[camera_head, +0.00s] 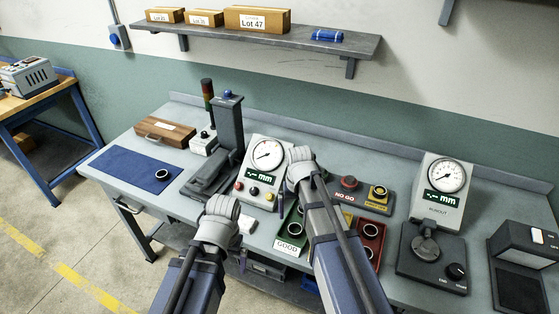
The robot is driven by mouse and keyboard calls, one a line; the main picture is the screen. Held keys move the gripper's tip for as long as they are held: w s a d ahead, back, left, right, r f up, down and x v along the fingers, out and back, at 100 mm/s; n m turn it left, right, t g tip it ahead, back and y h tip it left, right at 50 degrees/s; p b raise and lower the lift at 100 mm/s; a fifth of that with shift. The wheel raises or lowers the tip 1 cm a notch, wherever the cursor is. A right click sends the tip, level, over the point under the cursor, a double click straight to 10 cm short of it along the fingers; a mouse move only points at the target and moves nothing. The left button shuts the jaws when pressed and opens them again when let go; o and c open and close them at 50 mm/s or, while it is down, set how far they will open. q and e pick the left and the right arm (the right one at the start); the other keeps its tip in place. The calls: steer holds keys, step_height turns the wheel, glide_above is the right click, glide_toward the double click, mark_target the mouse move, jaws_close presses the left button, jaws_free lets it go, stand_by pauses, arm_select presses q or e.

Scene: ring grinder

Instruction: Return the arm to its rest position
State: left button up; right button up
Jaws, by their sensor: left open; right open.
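My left arm comes in from the bottom, and its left gripper (221,212) hangs over the front edge of the bench, left of the green GOOD tray. My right gripper (299,166) is over the bench, just right of the white dial gauge box (265,155) and behind the green tray. I see both grippers from behind, so their fingertips are mostly hidden. Both are open, and I see nothing held in them. The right forearm covers part of the green tray (287,246) and the space beside the red tray (375,232).
A ring (162,174) lies on the blue mat (125,163). Rings also lie in the green and red trays. A grey press (229,130), a runout gauge (442,188) and a NO GO/MASTER block (360,196) stand on the bench. A shelf (350,45) with boxes hangs above.

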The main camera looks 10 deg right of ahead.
mark_target(295, 225)
steer(key=shift+f, duration=0.1)
step_height(295, 225, down, 7)
steer(key=b, duration=0.7)
steer(key=shift+s, duration=0.1)
